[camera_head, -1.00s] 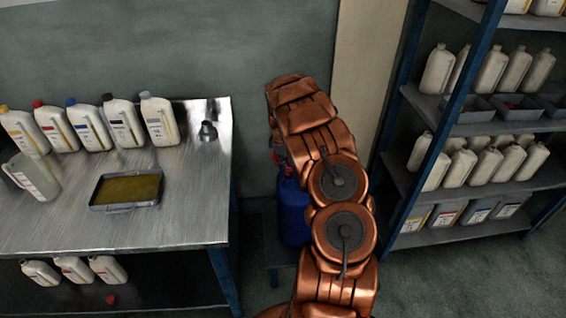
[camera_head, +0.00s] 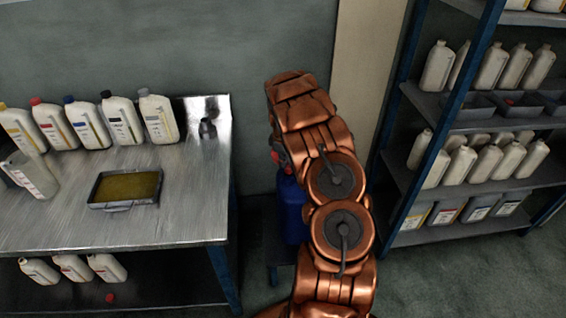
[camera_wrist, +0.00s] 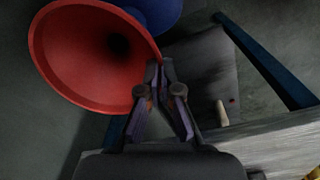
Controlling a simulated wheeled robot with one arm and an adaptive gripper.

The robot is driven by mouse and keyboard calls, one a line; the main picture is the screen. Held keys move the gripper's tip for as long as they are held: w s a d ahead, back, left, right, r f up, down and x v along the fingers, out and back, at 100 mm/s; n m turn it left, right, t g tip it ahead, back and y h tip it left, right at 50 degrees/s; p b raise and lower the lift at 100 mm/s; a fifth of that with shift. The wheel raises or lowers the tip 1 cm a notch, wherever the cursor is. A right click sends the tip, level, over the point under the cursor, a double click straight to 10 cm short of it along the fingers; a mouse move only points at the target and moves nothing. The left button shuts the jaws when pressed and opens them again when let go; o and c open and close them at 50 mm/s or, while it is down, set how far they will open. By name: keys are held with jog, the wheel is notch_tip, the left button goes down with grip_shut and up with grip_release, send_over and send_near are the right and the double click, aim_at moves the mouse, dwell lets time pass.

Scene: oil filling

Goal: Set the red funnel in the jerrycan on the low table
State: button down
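The red funnel (camera_wrist: 88,62) fills the upper left of the wrist view, its wide mouth facing the camera. My gripper (camera_wrist: 160,72) has its fingertips close together at the funnel's right rim and appears shut on it. The blue jerrycan (camera_head: 292,208) stands on the low table (camera_head: 282,252) beside the bench, partly behind my arm. Blue of the jerrycan (camera_wrist: 155,12) also shows behind the funnel's rim in the wrist view. The jerrycan's opening is hidden, so I cannot tell whether the funnel's spout is in it. In the head view only a little red shows by my arm.
A metal bench (camera_head: 180,215) at left holds several bottles, a tray of oil (camera_head: 125,188) and a small dark object (camera_head: 207,128). More bottles and a red cap (camera_head: 110,297) are on its lower shelf. A blue-framed shelf rack (camera_head: 455,130) stands at right.

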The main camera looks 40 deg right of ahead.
jog(key=shift+f+b, duration=0.9)
jog(key=shift+f, duration=0.75)
dwell(0.4)
jog(key=c, duration=1.2)
grip_release()
jog(key=shift+c, duration=0.2)
notch_tip(320, 180, up, 12)
jog(key=shift+a, duration=0.2)
jog(key=shift+s, duration=0.15)
